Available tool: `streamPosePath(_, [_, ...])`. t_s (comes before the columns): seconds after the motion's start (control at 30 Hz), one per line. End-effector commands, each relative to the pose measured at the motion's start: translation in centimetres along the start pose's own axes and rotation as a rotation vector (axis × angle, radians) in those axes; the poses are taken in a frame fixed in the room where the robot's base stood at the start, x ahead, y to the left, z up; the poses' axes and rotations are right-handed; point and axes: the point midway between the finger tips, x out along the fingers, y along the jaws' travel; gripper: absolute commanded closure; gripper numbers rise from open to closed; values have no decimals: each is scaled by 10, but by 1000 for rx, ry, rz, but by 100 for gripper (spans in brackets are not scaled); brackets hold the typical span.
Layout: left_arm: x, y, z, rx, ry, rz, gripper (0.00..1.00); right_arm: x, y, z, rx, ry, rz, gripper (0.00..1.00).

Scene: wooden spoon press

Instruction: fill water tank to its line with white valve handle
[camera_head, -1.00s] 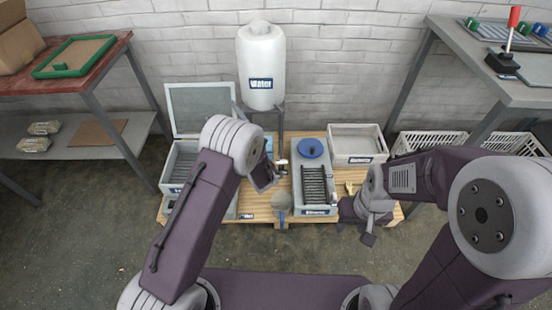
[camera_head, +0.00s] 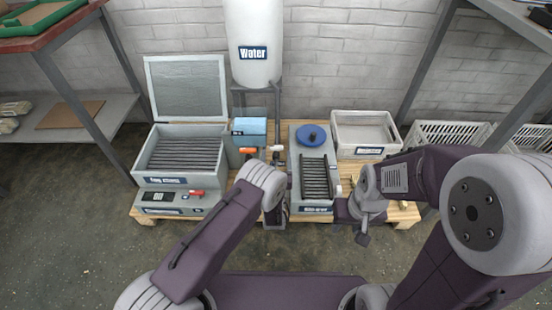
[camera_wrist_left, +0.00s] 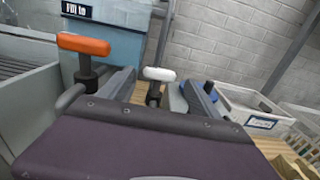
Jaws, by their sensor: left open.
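The handle also shows small in the head view (camera_head: 277,148). The left gripper is open; whether a finger touches the handle I cannot tell. A light blue tank (camera_head: 249,127) with a label reading "Fill to" (camera_wrist_left: 77,9) stands behind an orange handle (camera_wrist_left: 83,44). A white vessel labelled "Water" (camera_head: 253,30) hangs above. No water level is readable. My right gripper (camera_head: 362,222) is at the right, its fingers unclear.
A grey box with an open lid (camera_head: 187,150) and a panel with a red lever (camera_head: 196,192) stand at the left of the wooden platform.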

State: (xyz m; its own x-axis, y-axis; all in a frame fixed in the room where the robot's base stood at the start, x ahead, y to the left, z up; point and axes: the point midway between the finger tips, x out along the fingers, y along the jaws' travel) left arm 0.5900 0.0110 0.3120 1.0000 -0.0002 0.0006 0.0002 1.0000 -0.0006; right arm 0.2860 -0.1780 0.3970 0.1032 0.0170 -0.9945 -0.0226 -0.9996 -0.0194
Motion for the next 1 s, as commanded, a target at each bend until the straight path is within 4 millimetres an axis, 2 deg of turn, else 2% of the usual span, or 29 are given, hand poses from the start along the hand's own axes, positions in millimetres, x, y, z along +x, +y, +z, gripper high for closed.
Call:
streamPosePath(0.03, [8,0,-5,-2,-3,1,27,12,0,1,0,0,0,60])
streamPosePath(0.1, [17,0,-4,-2,-1,1,27,16,0,2,0,0,0,60])
streamPosePath(0.23, [24,0,-1,0,0,0,27,18,0,2,0,0,0,60])
streamPosePath(0.43, [25,0,1,1,1,0,27,17,0,2,0,0,0,60])
streamPosePath(0.47, [25,0,1,1,1,0,30,17,0,2,0,0,0,60])
streamPosePath(0.6, [25,0,0,1,1,0,69,17,0,2,0,0,0,60])
streamPosePath(0.67, [25,0,0,1,1,0,86,17,0,2,0,0,0,60])
streamPosePath(0.7, [25,0,0,1,1,0,90,17,0,2,0,0,0,60])
streamPosePath(0.87, [25,-3,0,2,-3,43,90,20,0,2,0,0,0,60])
streamPosePath(1.0, [26,-8,-3,-1,-6,177,90,33,1,3,0,0,0,60])
